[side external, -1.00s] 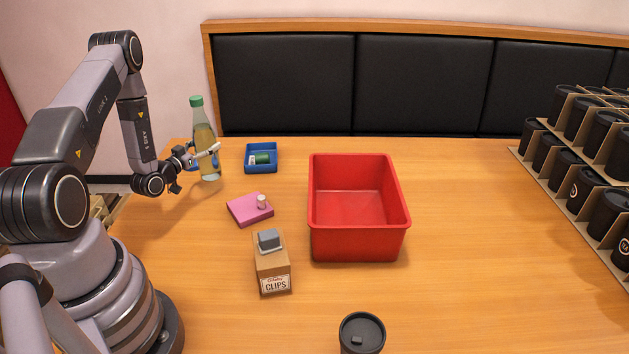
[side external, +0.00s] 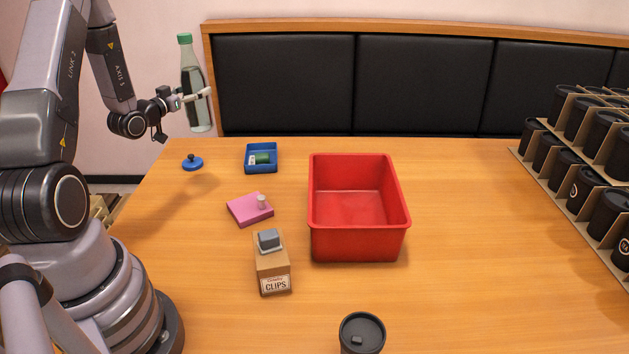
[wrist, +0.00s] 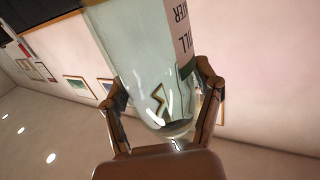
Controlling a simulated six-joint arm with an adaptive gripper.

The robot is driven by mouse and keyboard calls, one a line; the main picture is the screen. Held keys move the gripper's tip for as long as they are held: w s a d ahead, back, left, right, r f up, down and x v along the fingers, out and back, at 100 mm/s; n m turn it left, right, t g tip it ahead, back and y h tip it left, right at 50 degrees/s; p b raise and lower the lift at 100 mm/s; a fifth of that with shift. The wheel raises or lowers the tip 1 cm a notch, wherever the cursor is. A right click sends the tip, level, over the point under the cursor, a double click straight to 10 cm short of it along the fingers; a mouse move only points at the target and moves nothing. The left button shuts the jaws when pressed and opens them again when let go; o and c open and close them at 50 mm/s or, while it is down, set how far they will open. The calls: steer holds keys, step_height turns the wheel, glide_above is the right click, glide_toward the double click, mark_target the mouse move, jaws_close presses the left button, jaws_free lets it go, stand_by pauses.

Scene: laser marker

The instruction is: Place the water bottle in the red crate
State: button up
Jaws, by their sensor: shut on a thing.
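The water bottle (side external: 193,88) is clear with a green cap and is held in the air above the far left of the table. My gripper (side external: 196,96) is shut on its body. The bottle is close to upright, leaning slightly. In the wrist view the bottle (wrist: 142,60) sits between the two fingers (wrist: 160,110), with part of a printed label at its right side. The red crate (side external: 358,240) stands empty in the middle of the table, to the right of and nearer than the bottle.
A blue knobbed lid (side external: 192,163) lies below the bottle. A blue tray (side external: 262,170) holds a green item. A pink block (side external: 247,211), a clips box (side external: 273,277) and a black cup (side external: 361,335) stand around the crate. Racked black cups (side external: 600,205) are at right. The table right of the crate is clear.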

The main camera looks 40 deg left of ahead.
steer(key=w+d+m+g+h, duration=0.1)
steer(key=w+d+m+h, duration=0.45)
steer(key=d, duration=0.95)
steer(key=w+d+m+h, duration=0.3)
steer(key=w+d+h, duration=0.55)
steer(key=d, duration=0.75)
step_height(320, 180, down, 15)
steer(key=shift+w+a+y, duration=0.25)
steer(key=shift+w+y, duration=0.05)
steer(key=shift+w, duration=0.15)
steer(key=shift+f, duration=0.5)
steer(key=o, duration=1.2)
steer(key=shift+f, duration=0.1)
steer(key=shift+o, duration=0.2)
